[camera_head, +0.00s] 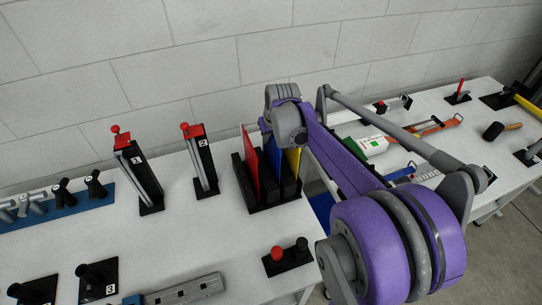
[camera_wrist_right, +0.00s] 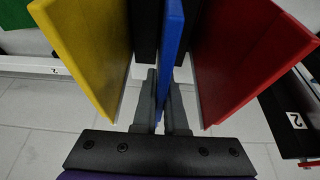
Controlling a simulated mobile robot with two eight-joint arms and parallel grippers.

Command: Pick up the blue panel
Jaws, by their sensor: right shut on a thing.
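The blue panel (camera_head: 272,157) stands upright in a black slotted rack (camera_head: 262,206), between a red panel and a yellow panel. In the right wrist view the blue panel (camera_wrist_right: 172,35) is seen edge-on. My right gripper (camera_wrist_right: 164,85) has one finger on each side of it and is shut on it. In the head view my right arm reaches to the rack from the right, and its wrist hides the fingers. I cannot tell whether the panel is lifted at all. My left gripper is not in view.
The red panel (camera_head: 250,155) and yellow panel (camera_head: 292,158) stand close on either side. Numbered black posts with red tops (camera_head: 137,170) (camera_head: 199,160) are left of the rack. A red and black button box (camera_head: 287,257) is in front. A wall is behind.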

